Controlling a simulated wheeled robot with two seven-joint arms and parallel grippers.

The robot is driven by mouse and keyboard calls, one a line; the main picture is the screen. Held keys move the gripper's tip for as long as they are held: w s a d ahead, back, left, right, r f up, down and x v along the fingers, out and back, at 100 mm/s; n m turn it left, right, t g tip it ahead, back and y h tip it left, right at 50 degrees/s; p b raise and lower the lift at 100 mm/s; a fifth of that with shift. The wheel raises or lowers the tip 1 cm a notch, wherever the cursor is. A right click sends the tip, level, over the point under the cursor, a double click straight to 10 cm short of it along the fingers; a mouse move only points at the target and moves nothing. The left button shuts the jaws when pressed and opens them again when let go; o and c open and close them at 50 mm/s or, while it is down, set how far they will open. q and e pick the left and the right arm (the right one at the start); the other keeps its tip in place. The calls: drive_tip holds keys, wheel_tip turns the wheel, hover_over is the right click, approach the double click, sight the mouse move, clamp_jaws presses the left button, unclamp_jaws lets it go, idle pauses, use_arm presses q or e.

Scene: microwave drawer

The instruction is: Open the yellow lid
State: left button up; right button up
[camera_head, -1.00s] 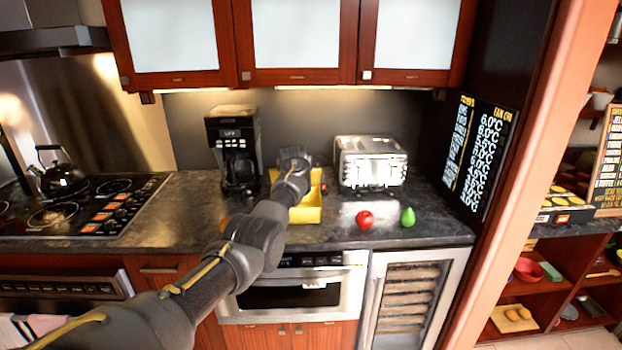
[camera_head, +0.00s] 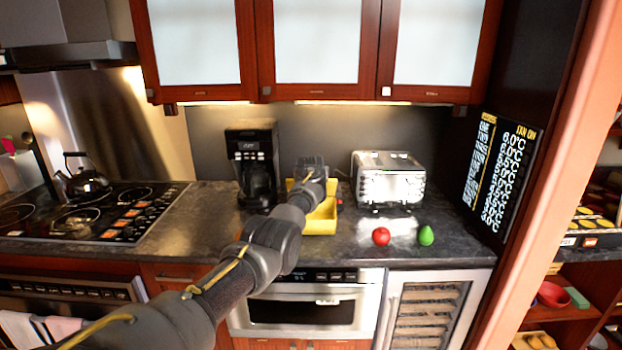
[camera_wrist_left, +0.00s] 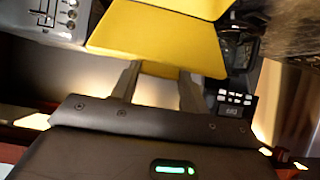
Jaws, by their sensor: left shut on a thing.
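A yellow box (camera_head: 321,222) stands on the dark counter between the coffee maker and the toaster, partly hidden behind my left arm. My left gripper (camera_head: 312,168) is at the back of the box, and its fingers are hidden in the head view. In the left wrist view a flat yellow panel, the lid (camera_wrist_left: 150,42), lies at the fingertips of my left gripper (camera_wrist_left: 155,75). The gripper is shut on the lid. A paler yellow surface lies beyond a crease in the wrist view. The lid's exact angle is hard to tell. My right gripper is not in view.
A black coffee maker (camera_head: 253,165) stands close left of the box and a silver toaster (camera_head: 388,178) close right. A red fruit (camera_head: 381,236) and a green fruit (camera_head: 426,235) lie in front of the toaster. Wall cabinets (camera_head: 320,50) hang above.

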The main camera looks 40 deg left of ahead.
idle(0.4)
use_arm(q)
drive_tip(key=o, duration=1.4)
drive_tip(key=b+v, duration=0.2)
drive_tip(key=v, duration=0.9)
drive_tip(key=shift+f, duration=0.1)
